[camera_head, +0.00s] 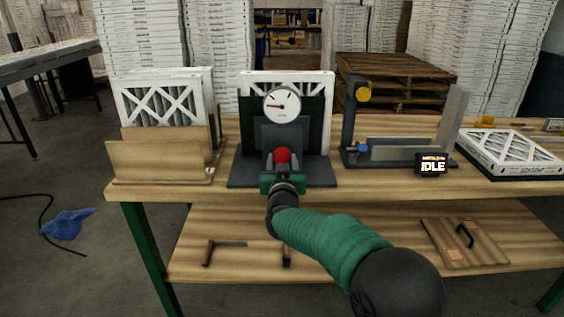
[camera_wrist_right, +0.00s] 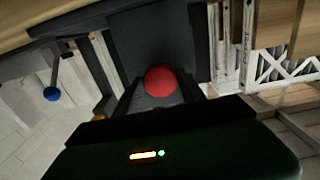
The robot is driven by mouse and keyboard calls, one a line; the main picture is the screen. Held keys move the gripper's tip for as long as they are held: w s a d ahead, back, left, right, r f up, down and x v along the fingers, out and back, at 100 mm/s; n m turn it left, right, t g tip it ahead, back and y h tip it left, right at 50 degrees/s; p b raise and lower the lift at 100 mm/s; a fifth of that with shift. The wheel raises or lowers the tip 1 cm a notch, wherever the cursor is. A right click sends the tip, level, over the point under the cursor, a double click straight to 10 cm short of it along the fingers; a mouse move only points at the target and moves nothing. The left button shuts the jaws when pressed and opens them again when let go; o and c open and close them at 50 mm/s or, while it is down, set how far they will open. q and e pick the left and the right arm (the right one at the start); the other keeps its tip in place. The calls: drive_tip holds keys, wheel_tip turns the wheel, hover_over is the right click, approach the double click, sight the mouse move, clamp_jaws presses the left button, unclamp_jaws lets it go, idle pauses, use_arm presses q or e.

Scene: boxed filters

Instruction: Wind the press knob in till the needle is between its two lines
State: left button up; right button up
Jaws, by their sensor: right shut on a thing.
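The press (camera_head: 258,135) is a dark frame on the bench, with a white filter standing upright in it. Its round white gauge (camera_head: 282,105) has a red needle pointing left; its two lines are too small to make out. The red press knob (camera_head: 283,155) faces me below the gauge. My right gripper (camera_head: 282,172) is shut on the knob from the front. In the right wrist view the red knob (camera_wrist_right: 160,81) sits between the dark fingers. My left gripper is not in view.
A wooden rack (camera_head: 155,160) with white filters stands left of the press. Right of it are a dark fixture (camera_head: 390,152), a small display (camera_head: 432,164) reading IDLE, and a flat filter (camera_head: 508,152). A lower shelf (camera_head: 340,255) holds a board with a handle (camera_head: 462,243).

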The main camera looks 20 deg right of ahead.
drive_tip(key=c, duration=0.3)
drive_tip(key=shift+a+f, duration=0.1)
drive_tip(key=shift+m, duration=0.3)
drive_tip(key=m+b, duration=0.2)
drive_tip(key=m, duration=0.2)
drive_tip(key=m+b, duration=0.2)
drive_tip(key=m, duration=0.3)
drive_tip(key=shift+w, duration=0.1)
idle(0.3)
